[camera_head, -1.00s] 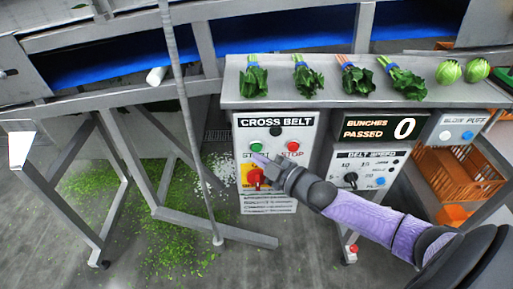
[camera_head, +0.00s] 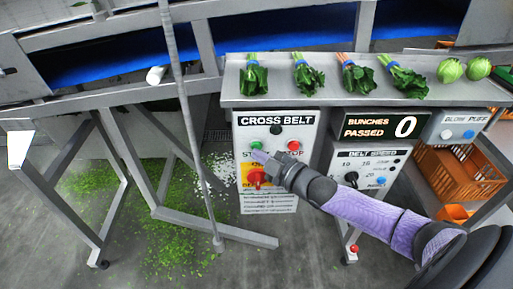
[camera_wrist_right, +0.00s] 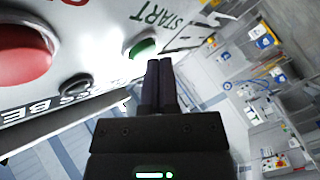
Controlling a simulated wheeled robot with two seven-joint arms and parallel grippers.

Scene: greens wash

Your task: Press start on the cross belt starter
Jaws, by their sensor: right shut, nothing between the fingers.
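The cross belt starter (camera_head: 305,128) is a pale panel labelled CROSS BELT in the head view. Its green START button (camera_head: 256,145) is at the left and its red STOP button (camera_head: 294,146) at the right. In the right wrist view the closed fingers (camera_wrist_right: 159,66) point toward the green button (camera_wrist_right: 143,48), and the red button (camera_wrist_right: 22,52) is large at the left. I cannot tell whether the tips touch the button.
A shelf (camera_head: 340,99) above the panel holds several bunches of greens and two round green heads. The BELT SPEED box (camera_head: 362,168) and a counter reading 0 (camera_head: 380,126) stand to the right. A metal post (camera_head: 187,120) and frame legs stand left.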

